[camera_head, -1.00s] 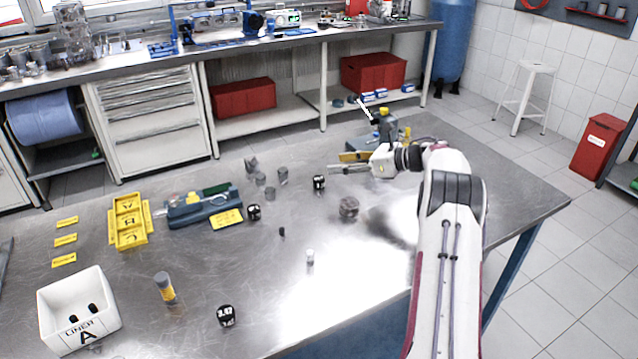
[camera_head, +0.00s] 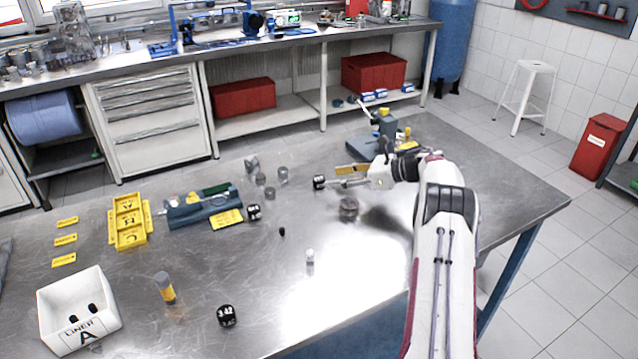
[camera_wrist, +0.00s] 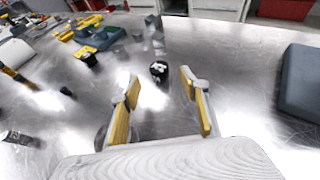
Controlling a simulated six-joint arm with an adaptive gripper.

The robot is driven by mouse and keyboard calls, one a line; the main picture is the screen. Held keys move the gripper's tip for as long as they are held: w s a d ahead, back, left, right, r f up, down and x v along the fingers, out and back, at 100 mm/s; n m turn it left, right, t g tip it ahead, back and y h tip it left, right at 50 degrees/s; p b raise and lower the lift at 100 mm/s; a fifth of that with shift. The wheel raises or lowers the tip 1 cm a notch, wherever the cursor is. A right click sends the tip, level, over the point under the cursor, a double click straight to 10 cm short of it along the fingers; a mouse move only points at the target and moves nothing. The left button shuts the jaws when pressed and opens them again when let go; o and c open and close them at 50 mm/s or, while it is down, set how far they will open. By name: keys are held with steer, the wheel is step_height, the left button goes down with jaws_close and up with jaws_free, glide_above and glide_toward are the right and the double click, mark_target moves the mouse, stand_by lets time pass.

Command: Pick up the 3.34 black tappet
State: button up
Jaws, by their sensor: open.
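A small black tappet (camera_head: 319,182) with white markings stands on the steel table just beyond my gripper's tips; its number is too small to read. In the wrist view the same tappet (camera_wrist: 158,70) sits ahead of the gap between the fingers. My gripper (camera_head: 342,183) is open and empty, low over the table, with its fingers (camera_wrist: 160,82) spread on either side of the tappet's line. Two other black marked tappets stand on the table: one (camera_head: 254,212) beside the blue-grey fixture, and one (camera_head: 227,316) near the front edge that seems to read 3.42.
A round metal part (camera_head: 348,207) stands close to my gripper. Grey cylinders (camera_head: 283,175) stand left of the tappet. A yellow tray (camera_head: 129,222), a blue-grey fixture (camera_head: 203,209) and a white bin (camera_head: 92,329) lie farther left.

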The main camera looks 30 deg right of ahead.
mark_target(321, 179)
steer(key=shift+w+a, duration=0.15)
steer(key=shift+x, duration=2.55)
steer(key=shift+a, duration=0.1)
steer(key=c, duration=1.2)
